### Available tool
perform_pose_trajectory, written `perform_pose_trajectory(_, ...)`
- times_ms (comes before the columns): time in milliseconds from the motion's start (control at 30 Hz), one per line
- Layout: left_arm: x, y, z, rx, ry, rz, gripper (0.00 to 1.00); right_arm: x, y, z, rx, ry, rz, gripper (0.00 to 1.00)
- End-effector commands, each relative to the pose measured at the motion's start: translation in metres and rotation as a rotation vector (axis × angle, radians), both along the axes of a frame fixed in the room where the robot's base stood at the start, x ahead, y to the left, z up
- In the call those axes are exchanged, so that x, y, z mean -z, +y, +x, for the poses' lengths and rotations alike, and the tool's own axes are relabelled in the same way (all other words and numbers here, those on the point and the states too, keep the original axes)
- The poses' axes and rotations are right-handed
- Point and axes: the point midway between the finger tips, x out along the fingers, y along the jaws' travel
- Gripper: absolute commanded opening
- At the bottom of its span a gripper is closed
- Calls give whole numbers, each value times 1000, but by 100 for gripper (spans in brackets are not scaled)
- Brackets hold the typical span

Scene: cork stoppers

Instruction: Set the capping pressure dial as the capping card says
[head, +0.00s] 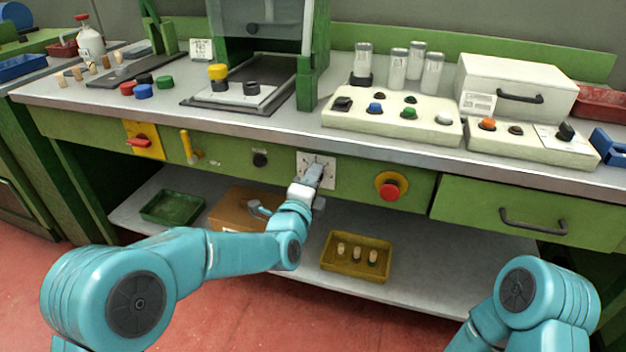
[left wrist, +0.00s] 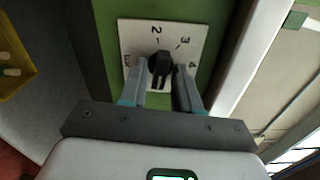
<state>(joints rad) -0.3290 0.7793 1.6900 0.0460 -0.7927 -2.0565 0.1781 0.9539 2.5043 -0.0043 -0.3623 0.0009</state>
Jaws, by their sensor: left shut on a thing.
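The pressure dial is a black knob (left wrist: 160,66) on a square white plate (head: 330,183) on the green front panel under the bench top. In the left wrist view the plate (left wrist: 128,32) bears 2, 3 and 4, and a mark at its left end that I cannot read. My left gripper (head: 316,172) is shut on the knob, one finger on each side, and hides most of it in the head view. The knob's upper end seems to face about the 2; its exact pointing is unclear. My right gripper is out of view.
A red stop button (head: 390,190) sits right of the dial, a black knob (head: 260,159) left. A yellow tray (head: 345,272) is below.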

Motion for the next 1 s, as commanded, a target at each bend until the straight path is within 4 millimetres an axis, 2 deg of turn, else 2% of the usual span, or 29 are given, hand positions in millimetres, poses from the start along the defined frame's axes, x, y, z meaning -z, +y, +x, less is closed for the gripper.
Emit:
perform_pose_trajectory(700, 1, 0, 0, 1, -20, 65, 1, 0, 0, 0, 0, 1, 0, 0)
perform_pose_trajectory(733, 1, 0, 0, 1, -20, 65, 40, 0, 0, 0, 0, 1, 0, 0)
perform_pose_trajectory(1000, 1, 0, 0, 1, -20, 64, 40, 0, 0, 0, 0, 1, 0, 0)
